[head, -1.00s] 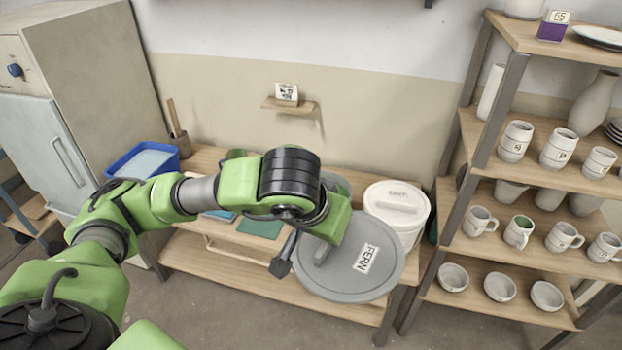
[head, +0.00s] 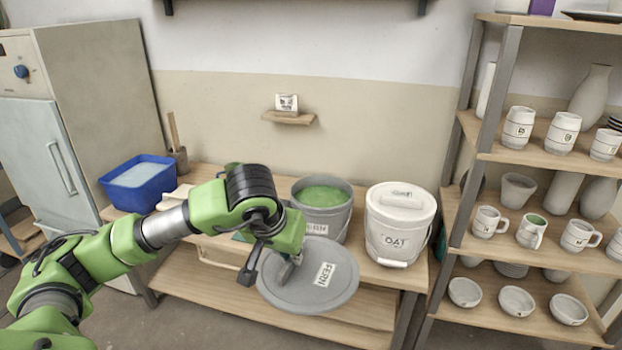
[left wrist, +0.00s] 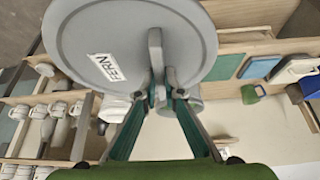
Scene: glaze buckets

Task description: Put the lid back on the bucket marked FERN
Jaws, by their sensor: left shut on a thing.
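The grey round lid (head: 320,287) marked FERN hangs in front of the table edge, tilted towards me. My left gripper (head: 291,264) is shut on its handle. In the left wrist view the fingers (left wrist: 161,92) close on the handle, and the lid (left wrist: 110,40) fills the upper left. An open grey bucket (head: 333,223) of green glaze stands on the table behind the lid. Its label is partly hidden by my arm, and I cannot read it in full. My right gripper is not in view.
A white bucket (head: 398,232) marked OAT, lid on, stands right of the open bucket. A blue tub (head: 140,190) sits at the table's left end. A shelf (head: 520,154) of mugs and bowls stands at right. The floor in front is clear.

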